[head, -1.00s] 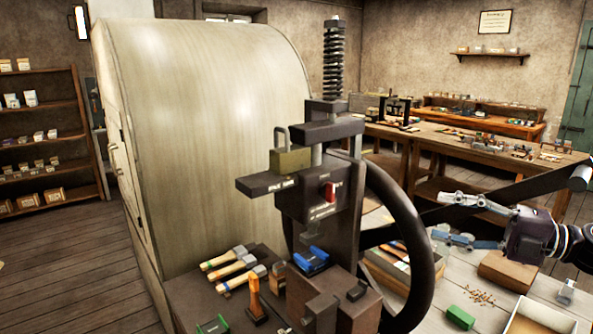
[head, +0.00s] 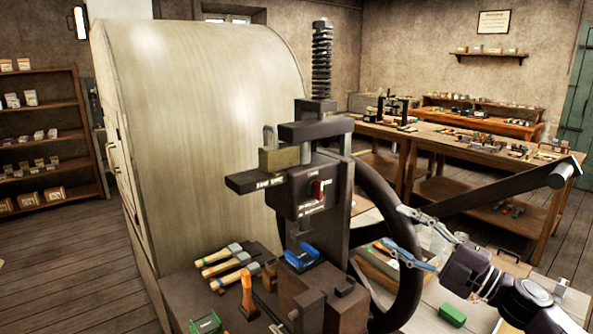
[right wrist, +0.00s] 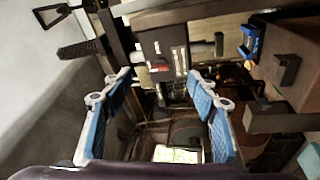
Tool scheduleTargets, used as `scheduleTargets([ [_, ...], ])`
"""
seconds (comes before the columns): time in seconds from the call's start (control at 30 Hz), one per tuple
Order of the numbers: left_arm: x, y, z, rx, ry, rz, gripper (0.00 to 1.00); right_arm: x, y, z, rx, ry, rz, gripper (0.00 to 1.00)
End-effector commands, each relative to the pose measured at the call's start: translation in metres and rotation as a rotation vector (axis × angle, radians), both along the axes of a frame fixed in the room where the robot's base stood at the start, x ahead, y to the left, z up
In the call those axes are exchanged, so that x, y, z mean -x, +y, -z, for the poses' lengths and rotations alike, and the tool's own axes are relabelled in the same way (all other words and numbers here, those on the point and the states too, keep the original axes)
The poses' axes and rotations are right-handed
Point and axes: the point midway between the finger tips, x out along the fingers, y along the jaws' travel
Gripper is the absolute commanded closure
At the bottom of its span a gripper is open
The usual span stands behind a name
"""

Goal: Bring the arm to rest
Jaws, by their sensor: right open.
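My right gripper (head: 388,229) is open and empty in the head view, its two blue-and-grey fingers pointing left toward the handwheel rim. It also shows in the right wrist view (right wrist: 159,75), with nothing between its fingers. The dark press (head: 335,205) stands upright left of the gripper. Its large black handwheel (head: 407,300) is on its right side, partly hidden by the fingers. In the head view the fingers overlap the rim; I cannot tell whether they touch it. My left gripper is in neither view.
A long dark bar (head: 500,188) runs above my right gripper to a round end. Hammers (head: 228,263) and a blue item (head: 302,256) sit on the press bench. A green block (head: 453,313) lies on the right table. A big pale cabinet (head: 200,130) stands behind the press.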

Motion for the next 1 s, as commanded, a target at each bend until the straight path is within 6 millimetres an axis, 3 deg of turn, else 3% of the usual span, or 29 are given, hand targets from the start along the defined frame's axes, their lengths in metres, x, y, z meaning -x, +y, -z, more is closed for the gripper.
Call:
scheduleTargets([
  [0.03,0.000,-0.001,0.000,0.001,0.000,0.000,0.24,0.000,0.012,0.014,-0.055,0.035,0.031,0.46],
  [0.2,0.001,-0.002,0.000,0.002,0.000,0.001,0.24,0.002,0.027,0.060,-0.238,0.190,0.206,0.46],
  [0.37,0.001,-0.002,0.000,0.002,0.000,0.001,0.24,0.019,0.026,0.118,-0.384,0.390,0.393,0.46],
  [0.47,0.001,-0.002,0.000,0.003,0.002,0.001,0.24,0.041,0.022,0.159,-0.456,0.536,0.513,0.46],
  [0.67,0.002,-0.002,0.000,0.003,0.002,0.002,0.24,0.114,0.013,0.247,-0.557,0.874,0.751,0.46],
  [0.8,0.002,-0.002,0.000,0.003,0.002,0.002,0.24,0.187,0.011,0.300,-0.586,1.126,0.906,0.46],
  [1.0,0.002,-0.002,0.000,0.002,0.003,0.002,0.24,0.282,0.014,0.343,-0.580,1.415,1.059,0.46],
])
